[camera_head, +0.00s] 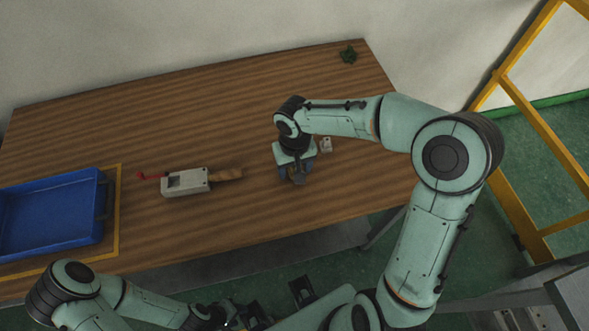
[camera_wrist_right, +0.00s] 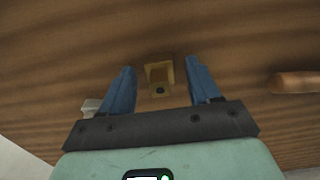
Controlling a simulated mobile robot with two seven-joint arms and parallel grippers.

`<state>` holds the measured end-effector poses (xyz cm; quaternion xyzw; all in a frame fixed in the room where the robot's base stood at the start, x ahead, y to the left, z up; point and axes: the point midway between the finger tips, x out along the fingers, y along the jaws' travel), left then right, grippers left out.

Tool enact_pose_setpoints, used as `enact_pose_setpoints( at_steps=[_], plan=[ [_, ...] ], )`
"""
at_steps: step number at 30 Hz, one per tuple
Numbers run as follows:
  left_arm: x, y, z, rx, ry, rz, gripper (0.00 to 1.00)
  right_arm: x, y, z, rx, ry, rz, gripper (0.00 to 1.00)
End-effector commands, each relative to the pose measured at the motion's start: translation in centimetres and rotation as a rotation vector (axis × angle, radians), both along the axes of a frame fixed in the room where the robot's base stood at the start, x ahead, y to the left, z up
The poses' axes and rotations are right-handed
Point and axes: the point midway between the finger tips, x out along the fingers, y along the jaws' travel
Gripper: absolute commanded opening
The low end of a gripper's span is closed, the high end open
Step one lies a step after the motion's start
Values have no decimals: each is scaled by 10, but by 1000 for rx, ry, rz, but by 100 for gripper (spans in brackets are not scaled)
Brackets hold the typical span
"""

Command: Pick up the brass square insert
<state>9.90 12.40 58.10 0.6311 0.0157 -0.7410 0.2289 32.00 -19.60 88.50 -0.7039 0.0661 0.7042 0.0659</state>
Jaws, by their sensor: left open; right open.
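The brass square insert (camera_wrist_right: 160,72) is a small square brass frame lying on the wooden table, with a dark round spot on its near side. In the right wrist view it lies between the two blue fingers of my right gripper (camera_wrist_right: 158,88), which is open, with a gap on each side. In the head view my right gripper (camera_head: 297,178) points down over the table and mostly hides the insert. My left gripper (camera_head: 245,317) is low at the bottom edge, open and away from the table top.
A blue tray (camera_head: 52,216) stands at the left; a dark green object (camera_head: 348,54) lies at the back.

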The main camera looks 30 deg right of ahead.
Motion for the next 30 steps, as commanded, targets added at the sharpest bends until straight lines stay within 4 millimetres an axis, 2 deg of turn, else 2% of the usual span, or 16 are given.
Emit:
enact_pose_setpoints(
  at_steps=[6,8,12,23,26,30],
  plan=[
    [0,0,0,0,0,0,43,0,0,-1,0,0,1,62],
    [0,0,0,0,0,0,43,0,0,-1,0,0,1,45],
    [0,0,0,0,0,0,43,0,0,-1,0,0,1,0],
    [0,0,1,0,0,0,43,1,0,3,-1,-3,1,0],
    [1,0,2,0,-1,0,43,1,0,10,-3,-4,1,0],
    [2,0,5,0,-2,0,43,1,0,31,-1,-7,0,0]
  ],
)
